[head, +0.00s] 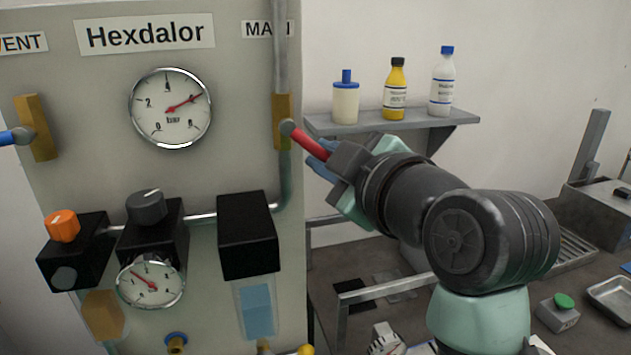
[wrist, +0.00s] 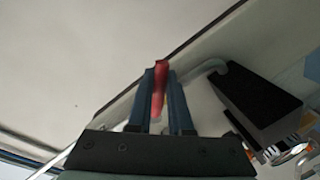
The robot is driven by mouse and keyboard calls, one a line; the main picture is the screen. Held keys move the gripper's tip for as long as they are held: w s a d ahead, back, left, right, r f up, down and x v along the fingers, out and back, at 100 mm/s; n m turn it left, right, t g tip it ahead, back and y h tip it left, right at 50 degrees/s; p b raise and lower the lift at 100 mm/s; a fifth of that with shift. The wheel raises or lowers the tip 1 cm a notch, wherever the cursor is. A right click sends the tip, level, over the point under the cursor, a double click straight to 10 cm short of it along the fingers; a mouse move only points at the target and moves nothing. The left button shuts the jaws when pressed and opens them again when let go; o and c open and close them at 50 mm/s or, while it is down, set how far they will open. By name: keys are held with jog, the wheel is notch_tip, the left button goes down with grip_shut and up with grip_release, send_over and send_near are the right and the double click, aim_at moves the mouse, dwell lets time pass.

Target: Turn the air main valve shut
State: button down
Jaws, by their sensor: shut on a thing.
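The air main valve (head: 283,108) is a brass body on a vertical grey pipe, under a partly covered label (head: 258,29) that begins "MA". Its red lever (head: 306,140) points right and slightly down from the valve, out from the panel. My gripper (head: 322,154) has its blue fingers closed around the outer part of the red lever. In the wrist view the red lever (wrist: 159,88) lies between my two fingers. The lever's outer end is hidden by the fingers in the head view. The large gauge (head: 170,108) has its needle pointing up and right.
The panel carries a blue-handled valve (head: 36,127) at left, an orange knob (head: 61,226), a dark knob (head: 147,206) and a small gauge (head: 150,284). A wall shelf (head: 395,122) with three bottles is behind my arm. A bench (head: 390,255) lies below.

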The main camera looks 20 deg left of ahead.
jog(key=n, duration=0.1)
jog(key=d+r+n+h+b, duration=0.1)
jog(key=n, duration=0.1)
jog(key=shift+w+r+b, duration=0.25)
jog(key=shift+w+b, duration=0.05)
jog(key=shift+w+d+r+n+t+h+b, duration=0.1)
jog(key=shift+r+n+t+h+b, duration=0.15)
jog(key=shift+r+n, duration=0.55)
jog(key=shift+d+r+n+t+h+b, duration=0.15)
jog(key=shift+r+n+h+b, duration=0.25)
jog(key=shift+n, duration=0.8)
jog(key=shift+a+r, duration=0.1)
jog(key=c, duration=0.8)
grip_release()
jog(key=shift+c, duration=0.2)
jog(key=b+v, duration=0.2)
jog(key=v, duration=1.1)
